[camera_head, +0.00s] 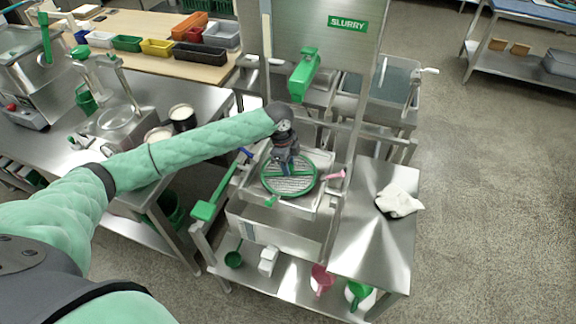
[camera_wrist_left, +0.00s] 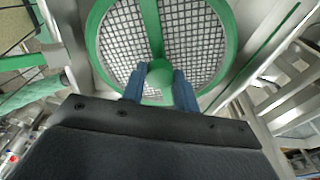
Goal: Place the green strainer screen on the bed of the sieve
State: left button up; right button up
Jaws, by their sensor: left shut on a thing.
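The green strainer screen (camera_head: 289,188) is a round mesh disc with a green rim and a green crossbar. My left gripper (camera_head: 287,164) comes down over it and is shut on its central green knob. In the left wrist view the screen (camera_wrist_left: 190,45) fills the top, with the left gripper's blue fingers (camera_wrist_left: 160,88) on either side of the knob. The sieve bed (camera_head: 315,162) is a pale square frame under the screen. I cannot tell whether the screen touches the bed or hangs just above it. My right gripper is not in view.
A pink handle (camera_head: 334,175) sticks out at the bed's right. A green paddle (camera_head: 203,210) lies at the left. A steel side table with a white cloth (camera_head: 398,200) stands at the right. A SLURRY panel (camera_head: 347,24) rises behind.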

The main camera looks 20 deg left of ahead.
pick_arm(q)
jog(key=shift+f, duration=0.85)
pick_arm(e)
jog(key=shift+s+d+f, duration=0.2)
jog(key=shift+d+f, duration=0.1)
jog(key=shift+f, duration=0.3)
pick_arm(q)
jog(key=o, duration=1.1)
jog(key=shift+f, duration=0.1)
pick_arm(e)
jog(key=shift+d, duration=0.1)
pick_arm(q)
jog(key=shift+r, duration=0.25)
jog(key=shift+w+a+r, duration=0.1)
jog(key=shift+r, duration=0.25)
jog(key=r+b, duration=0.1)
jog(key=r, duration=0.2)
jog(key=a+r+b, duration=0.1)
jog(key=r, duration=0.3)
jog(key=r+b, duration=0.1)
jog(key=r, duration=0.3)
jog(key=shift+a, duration=0.25)
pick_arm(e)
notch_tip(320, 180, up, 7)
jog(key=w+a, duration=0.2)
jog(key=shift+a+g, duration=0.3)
pick_arm(q)
jog(key=shift+f, duration=0.1)
